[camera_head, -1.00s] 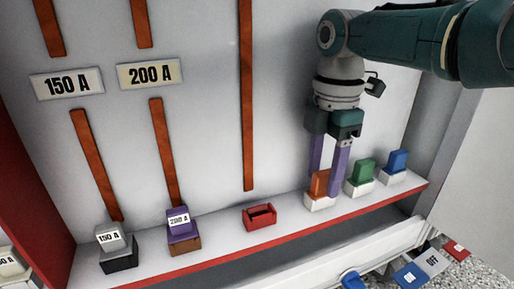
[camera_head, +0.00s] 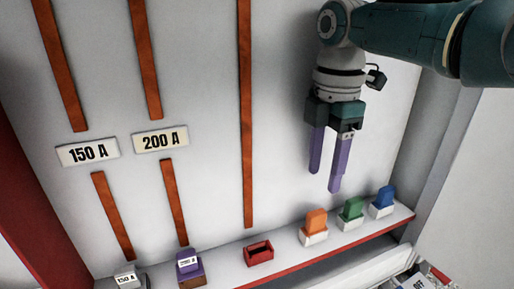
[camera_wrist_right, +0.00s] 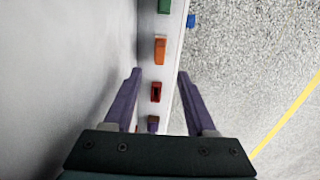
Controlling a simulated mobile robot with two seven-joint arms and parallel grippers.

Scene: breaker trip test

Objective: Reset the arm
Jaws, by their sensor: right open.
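My right gripper (camera_head: 325,180) is open and empty, pointing down above the shelf in the head view. Its purple fingers also show apart in the right wrist view (camera_wrist_right: 158,85). Below it an orange block (camera_head: 316,221) sits in a white base (camera_head: 314,237), with a clear gap to the fingertips. The orange block also shows in the right wrist view (camera_wrist_right: 160,49). My left gripper is not in view.
The shelf (camera_head: 222,268) also holds a green block (camera_head: 351,209), a blue block (camera_head: 383,197), a red holder (camera_head: 258,253), a purple 200 A block (camera_head: 188,264) and a grey 150 A block (camera_head: 127,278). Orange-brown strips (camera_head: 247,120) run down the white back panel (camera_head: 285,60).

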